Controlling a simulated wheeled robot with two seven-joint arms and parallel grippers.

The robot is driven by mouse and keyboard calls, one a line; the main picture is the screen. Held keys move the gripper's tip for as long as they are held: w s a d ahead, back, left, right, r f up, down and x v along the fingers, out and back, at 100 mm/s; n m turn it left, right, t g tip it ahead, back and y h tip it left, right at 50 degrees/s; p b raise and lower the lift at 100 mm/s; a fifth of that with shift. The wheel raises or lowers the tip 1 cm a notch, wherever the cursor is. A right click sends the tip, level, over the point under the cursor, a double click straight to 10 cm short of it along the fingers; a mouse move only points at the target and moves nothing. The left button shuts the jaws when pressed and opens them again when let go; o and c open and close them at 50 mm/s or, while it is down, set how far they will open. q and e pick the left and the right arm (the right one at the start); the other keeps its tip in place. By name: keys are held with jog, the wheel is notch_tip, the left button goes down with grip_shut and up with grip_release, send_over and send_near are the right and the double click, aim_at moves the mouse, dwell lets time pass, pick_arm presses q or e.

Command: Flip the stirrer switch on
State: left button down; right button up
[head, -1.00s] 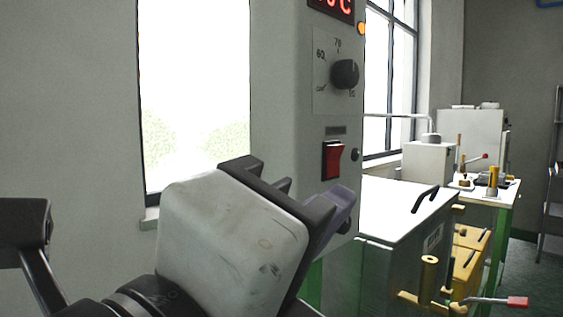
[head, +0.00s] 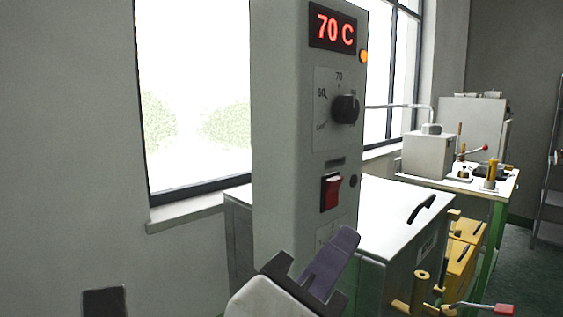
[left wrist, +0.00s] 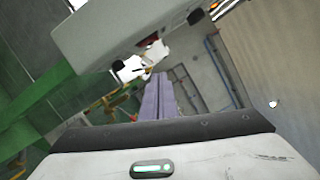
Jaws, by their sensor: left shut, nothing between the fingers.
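The red rocker switch (head: 331,192) sits in a black frame on the front of a tall grey control column (head: 275,130). Its upper part looks brighter and stands out from the frame; its lower part is darker. My left gripper (head: 343,241) is below the switch and apart from it in the head view, with its purple fingers shut and empty, pointing up and right. The shut fingers also show in the left wrist view (left wrist: 158,98), where the grey column appears tilted above them.
Above the switch are a black dial (head: 346,109), a red display (head: 332,31) reading 70 C and an orange lamp (head: 364,56). A white-topped cabinet (head: 385,220) stands behind. Yellow clamps (head: 421,290) and a bench with a grey box (head: 428,155) are at right.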

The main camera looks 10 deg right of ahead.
aim_at(336, 198)
pick_arm(q)
jog(key=shift+w+d+r+p, duration=0.2)
jog(key=shift+w+d+r, duration=0.2)
jog(key=shift+w, duration=1.05)
jog(key=shift+w+d+r+p, duration=0.25)
jog(key=shift+w+d+r, duration=0.15)
jog(key=shift+w, duration=1.1)
jog(key=shift+w+d+r+p, duration=0.25)
jog(key=shift+w+d, duration=0.2)
jog(key=shift+w, duration=1)
jog(key=shift+r, duration=0.1)
